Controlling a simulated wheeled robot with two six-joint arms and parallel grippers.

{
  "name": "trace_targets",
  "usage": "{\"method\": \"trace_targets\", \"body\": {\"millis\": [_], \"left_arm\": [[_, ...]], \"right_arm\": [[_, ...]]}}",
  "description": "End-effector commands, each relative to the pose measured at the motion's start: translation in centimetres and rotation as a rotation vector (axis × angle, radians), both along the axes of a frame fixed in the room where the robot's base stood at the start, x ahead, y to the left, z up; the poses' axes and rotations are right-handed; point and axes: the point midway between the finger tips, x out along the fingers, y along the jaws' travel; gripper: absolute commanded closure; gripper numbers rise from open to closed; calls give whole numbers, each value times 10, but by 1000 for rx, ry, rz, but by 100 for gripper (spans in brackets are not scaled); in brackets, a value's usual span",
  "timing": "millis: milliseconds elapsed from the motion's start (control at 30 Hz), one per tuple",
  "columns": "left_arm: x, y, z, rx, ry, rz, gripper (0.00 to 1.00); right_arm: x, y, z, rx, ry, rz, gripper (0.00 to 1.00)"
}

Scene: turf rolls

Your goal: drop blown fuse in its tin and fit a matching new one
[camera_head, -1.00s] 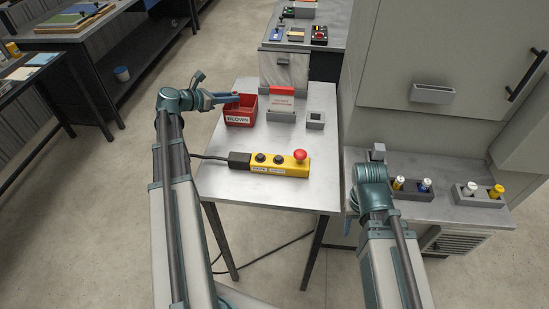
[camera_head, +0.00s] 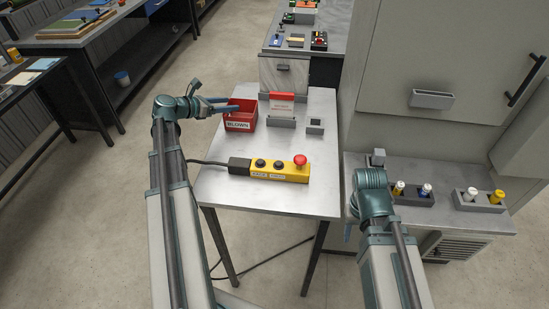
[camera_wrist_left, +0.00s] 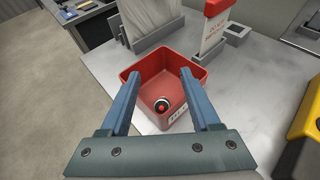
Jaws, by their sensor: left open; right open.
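The red tin (camera_head: 241,122) labelled BLOWN stands at the back left of the metal table. In the left wrist view, a dark cylindrical fuse with a red end (camera_wrist_left: 161,105) lies inside the tin (camera_wrist_left: 137,85). My left gripper (camera_head: 235,104) is open over the tin, its fingers apart and empty.
A small grey socket block (camera_head: 315,126) and a red-and-white sign in a grey stand (camera_head: 281,108) are beside the tin. A yellow button box with a red knob (camera_head: 278,171) lies in front, cabled to the left. The table's front strip is clear.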

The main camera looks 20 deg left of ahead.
Motion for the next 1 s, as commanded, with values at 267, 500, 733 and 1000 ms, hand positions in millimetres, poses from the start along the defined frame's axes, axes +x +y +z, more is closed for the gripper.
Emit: {"method": "trace_targets", "body": {"millis": [267,500,733,1000], "left_arm": [[-51,25,28,1,0,4,37],[-86,44,43,0,0,2,37],[-101,51,48,-1,0,0,37],[-102,52,48,0,0,-1,37]], "right_arm": [[0,0,28,0,0,0,50],[0,0,43,0,0,0,50],[0,0,48,0,0,0,50],[0,0,48,0,0,0,50]]}}
